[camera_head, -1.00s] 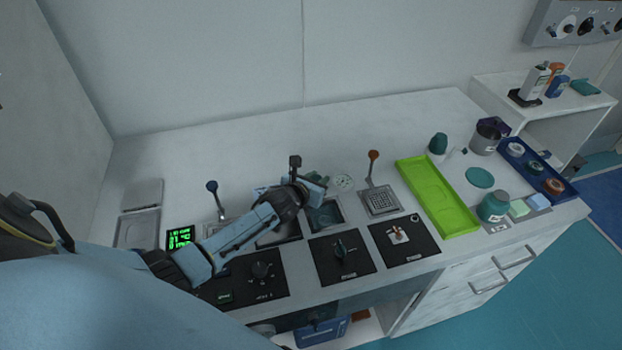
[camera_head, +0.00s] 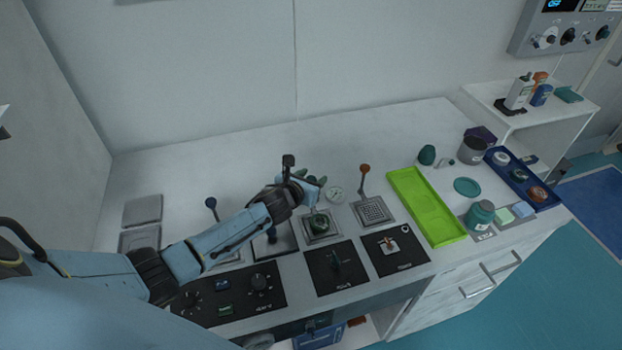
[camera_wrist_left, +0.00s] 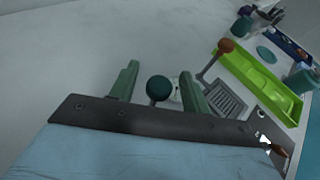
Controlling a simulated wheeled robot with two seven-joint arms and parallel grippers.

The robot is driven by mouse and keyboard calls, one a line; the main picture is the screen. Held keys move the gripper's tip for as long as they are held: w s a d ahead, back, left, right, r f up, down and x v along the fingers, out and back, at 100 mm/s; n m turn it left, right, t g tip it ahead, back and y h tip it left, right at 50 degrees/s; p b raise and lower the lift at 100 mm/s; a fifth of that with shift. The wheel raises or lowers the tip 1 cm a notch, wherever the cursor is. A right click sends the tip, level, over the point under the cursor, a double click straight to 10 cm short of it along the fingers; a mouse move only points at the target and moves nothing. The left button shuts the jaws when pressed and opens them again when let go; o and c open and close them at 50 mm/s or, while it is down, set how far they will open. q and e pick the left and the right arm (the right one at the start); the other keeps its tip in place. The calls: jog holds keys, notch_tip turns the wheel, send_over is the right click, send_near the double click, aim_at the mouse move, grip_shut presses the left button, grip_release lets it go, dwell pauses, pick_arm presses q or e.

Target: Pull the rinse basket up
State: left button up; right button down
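My left gripper (camera_head: 316,184) is over the middle of the bench; its green fingers (camera_wrist_left: 157,72) are apart in the left wrist view. A dark teal ball knob (camera_wrist_left: 158,88) shows between them, with a gap on each side. Below the gripper, a square metal-rimmed well (camera_head: 335,236) holds a dark green round thing (camera_head: 319,223). To the right stands an orange-knobbed handle (camera_head: 364,169) beside a grated square (camera_head: 372,210). I cannot tell which part is the rinse basket. My right gripper is not in view.
A blue-knobbed handle (camera_head: 211,203) stands at the left, partly behind my arm. A lime tray (camera_head: 428,208), a teal jar (camera_head: 480,214) and a navy tray (camera_head: 520,178) are on the right. Black control panels (camera_head: 337,268) line the front. The back of the bench is clear.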

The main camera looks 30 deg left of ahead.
pick_arm(q)
jog(key=shift+f, duration=0.1)
jog(key=shift+s, duration=0.3)
jog(key=p+v, duration=0.1)
jog(key=v, duration=1.2)
jog(key=shift+w, duration=0.1)
